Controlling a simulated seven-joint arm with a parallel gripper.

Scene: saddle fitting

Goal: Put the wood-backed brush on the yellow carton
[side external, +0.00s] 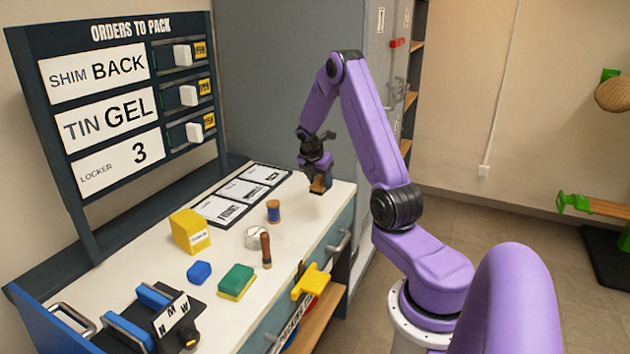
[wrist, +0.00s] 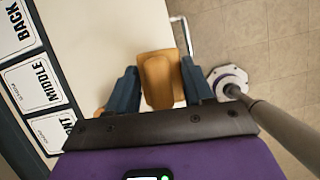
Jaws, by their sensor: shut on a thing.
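The wood-backed brush (wrist: 158,80) is between the two dark fingers of my gripper (wrist: 160,88) in the wrist view, its tan wooden back facing the camera. In the side view my gripper (side external: 318,172) is at the far right end of the white table, shut on the brush (side external: 319,186). I cannot tell whether the brush touches the table. The yellow carton (side external: 190,232) stands on the table to the left and nearer the camera, well apart from my gripper. Its top looks bare. The brush's underside is hidden.
Between them lie label cards (side external: 240,192), a spool (side external: 273,211), a pale round tin (side external: 254,238) and a brown-handled tool (side external: 265,248). A blue block (side external: 199,272) and a green-and-yellow sponge (side external: 236,282) are nearer. The order board (side external: 110,110) rises behind; a grey cabinet (side external: 270,80) stands beyond.

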